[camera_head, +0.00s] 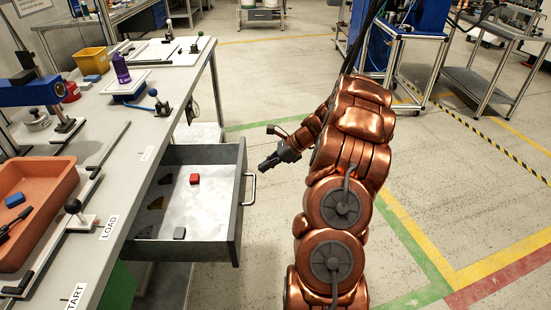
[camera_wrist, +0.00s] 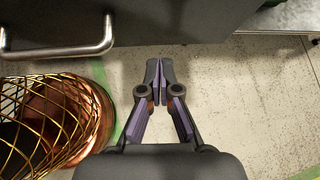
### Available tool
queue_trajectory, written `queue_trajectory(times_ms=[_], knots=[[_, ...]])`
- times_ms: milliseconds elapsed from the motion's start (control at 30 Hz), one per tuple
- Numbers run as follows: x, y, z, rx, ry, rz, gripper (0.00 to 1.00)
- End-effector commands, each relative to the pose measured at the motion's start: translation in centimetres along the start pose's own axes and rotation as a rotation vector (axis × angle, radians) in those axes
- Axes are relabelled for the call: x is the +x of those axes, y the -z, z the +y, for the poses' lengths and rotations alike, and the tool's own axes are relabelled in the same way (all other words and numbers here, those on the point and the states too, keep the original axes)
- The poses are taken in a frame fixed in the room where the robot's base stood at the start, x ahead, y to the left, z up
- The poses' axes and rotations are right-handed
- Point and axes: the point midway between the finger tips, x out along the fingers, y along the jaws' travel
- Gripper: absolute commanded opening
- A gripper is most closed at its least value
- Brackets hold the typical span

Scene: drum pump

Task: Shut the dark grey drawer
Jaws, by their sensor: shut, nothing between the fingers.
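The dark grey drawer (camera_head: 236,212) is pulled out from under the workbench, with its metal bar handle (camera_head: 250,188) on the front. A red block (camera_head: 194,179), a small grey block (camera_head: 179,233) and some darker pieces lie inside it. My gripper (camera_head: 265,166) is shut and empty, to the right of the drawer front and apart from it, near the handle's far end. In the wrist view my gripper (camera_wrist: 161,66) points toward the drawer front (camera_wrist: 150,22), and the handle (camera_wrist: 60,50) lies to the left of the fingertips.
The workbench (camera_head: 147,155) on the left carries an orange tray (camera_head: 38,205), a purple bottle (camera_head: 121,68), a yellow bin (camera_head: 91,61) and several levers. Open floor (camera_head: 270,105) lies behind my arm. Wheeled carts (camera_head: 480,80) stand at the back right.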

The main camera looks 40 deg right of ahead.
Motion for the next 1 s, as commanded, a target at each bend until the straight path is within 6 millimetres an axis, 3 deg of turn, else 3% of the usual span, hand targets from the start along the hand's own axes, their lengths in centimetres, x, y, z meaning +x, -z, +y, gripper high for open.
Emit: queue_trajectory(times_ms=[333,1000], knots=[[2.9,-2.5,0.1,0.000,-0.004,0.000,0.00],[3.1,-2.9,-0.3,0.013,0.012,0.000,0.00]])
